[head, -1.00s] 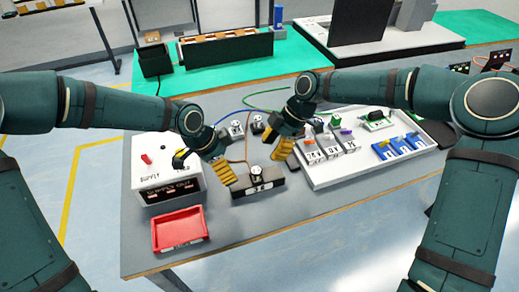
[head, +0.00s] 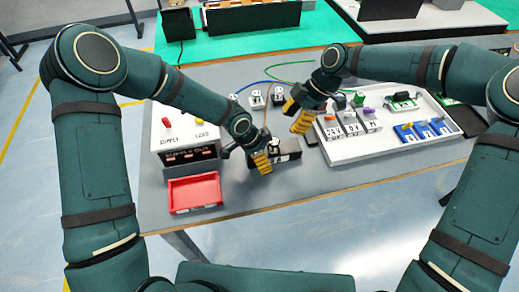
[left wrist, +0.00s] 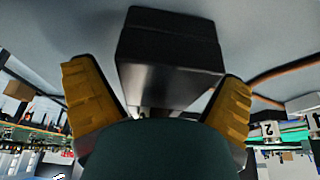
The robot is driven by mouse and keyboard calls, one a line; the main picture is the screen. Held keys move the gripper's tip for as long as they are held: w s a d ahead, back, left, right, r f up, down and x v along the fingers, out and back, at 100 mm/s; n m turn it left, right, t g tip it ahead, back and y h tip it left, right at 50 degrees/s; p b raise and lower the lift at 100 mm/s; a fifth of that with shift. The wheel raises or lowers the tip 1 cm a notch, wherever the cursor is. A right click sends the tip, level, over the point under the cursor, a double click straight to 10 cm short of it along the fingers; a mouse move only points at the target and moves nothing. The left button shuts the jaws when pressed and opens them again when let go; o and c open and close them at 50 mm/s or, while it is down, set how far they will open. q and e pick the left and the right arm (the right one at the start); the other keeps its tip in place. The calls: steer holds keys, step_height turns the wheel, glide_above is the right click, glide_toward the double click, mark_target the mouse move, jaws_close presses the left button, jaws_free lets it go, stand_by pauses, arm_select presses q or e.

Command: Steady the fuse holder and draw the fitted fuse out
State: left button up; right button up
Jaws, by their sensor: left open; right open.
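The fuse holder appears to be the dark block (head: 289,156) on the grey table, right of the red tray. My left gripper (head: 262,163) covers its left part, and a small pale piece on its top is only partly visible. I cannot make out the fuse. In the left wrist view a dark block (left wrist: 170,60) lies between the two spread yellow fingers of my left gripper (left wrist: 158,80); contact cannot be told. My left gripper is open. My right gripper (head: 298,114) is open and empty, above and behind the block, near the white panel's left edge.
A supply box (head: 184,140) with a red and a yellow knob stands left. The red tray (head: 194,194) is in front of it. Small sockets (head: 256,99) with wires lie behind. A white panel (head: 345,153) with several labelled modules stands right. Table front middle is clear.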

mark_target(275, 142)
arm_select(q)
steer(key=shift+f, duration=0.1)
steer(key=c, duration=1.4)
stand_by(0.4)
arm_select(e)
steer(key=o, duration=0.3)
steer(key=shift+o, duration=0.2)
steer(key=a+f+m, duration=0.1)
steer(key=f, duration=0.2)
steer(key=s+a+f+m+t, duration=0.1)
steer(key=a+f, duration=0.1)
steer(key=f, duration=0.1)
steer(key=a+f+m+h, duration=0.1)
steer(key=a+f, duration=0.1)
steer(key=f, duration=0.1)
steer(key=shift+s+t, duration=0.3)
